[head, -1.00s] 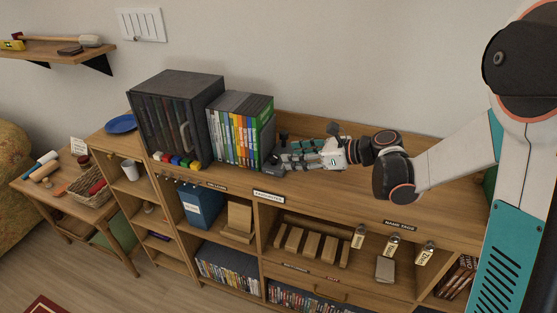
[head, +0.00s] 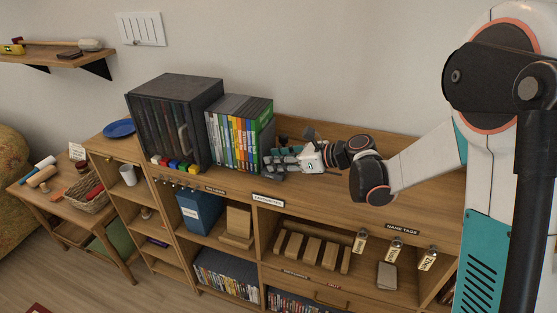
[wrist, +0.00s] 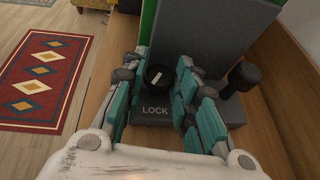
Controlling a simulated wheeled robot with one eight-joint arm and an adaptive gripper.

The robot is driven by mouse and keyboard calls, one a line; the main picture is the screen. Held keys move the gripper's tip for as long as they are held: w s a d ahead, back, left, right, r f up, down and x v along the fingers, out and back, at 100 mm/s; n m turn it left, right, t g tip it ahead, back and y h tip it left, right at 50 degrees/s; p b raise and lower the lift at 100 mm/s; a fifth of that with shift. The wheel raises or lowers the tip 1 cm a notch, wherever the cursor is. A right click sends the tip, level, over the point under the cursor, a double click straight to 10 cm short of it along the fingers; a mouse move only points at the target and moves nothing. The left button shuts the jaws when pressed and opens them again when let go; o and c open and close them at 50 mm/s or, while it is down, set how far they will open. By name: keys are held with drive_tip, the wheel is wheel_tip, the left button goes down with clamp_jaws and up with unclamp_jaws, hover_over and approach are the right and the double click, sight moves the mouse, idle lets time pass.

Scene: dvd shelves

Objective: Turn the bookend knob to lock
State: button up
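The bookend (wrist: 208,42) is a dark grey upright plate with a low base marked LOCK. Its round black knob (wrist: 157,76) bears a white line, which lies nearly crosswise with a slight tilt in the wrist view. My gripper (wrist: 158,80) is open, with teal-padded fingers on either side of the knob. A small gap shows between the left finger and the knob; contact on the right is unclear. In the head view my gripper (head: 283,160) is low over the shelf top, at the right end of the DVD row (head: 238,135). The fingers largely hide the knob there.
A second black knob-like piece (wrist: 243,76) stands right of the fingers in the wrist view. The wall is close behind the shelf top (head: 415,190). A dark case (head: 172,120) stands left of the DVDs, with small coloured blocks (head: 177,165) before it.

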drive_tip(key=shift+w+d+n+g+y, duration=0.1)
drive_tip(key=shift+w+n+g+y, duration=0.05)
drive_tip(key=shift+n+g, duration=0.45)
drive_tip(key=shift+w+n+g+y, duration=0.1)
drive_tip(key=shift+n+g+y, duration=0.05)
drive_tip(key=shift+n+g, duration=0.45)
drive_tip(key=shift+w+n+g+y+p, duration=0.1)
drive_tip(key=shift+n+g+y+p, duration=0.2)
drive_tip(key=shift+n+g, duration=0.95)
drive_tip(key=o, duration=1)
drive_tip(key=v, duration=1.2)
drive_tip(key=shift+w, duration=0.15)
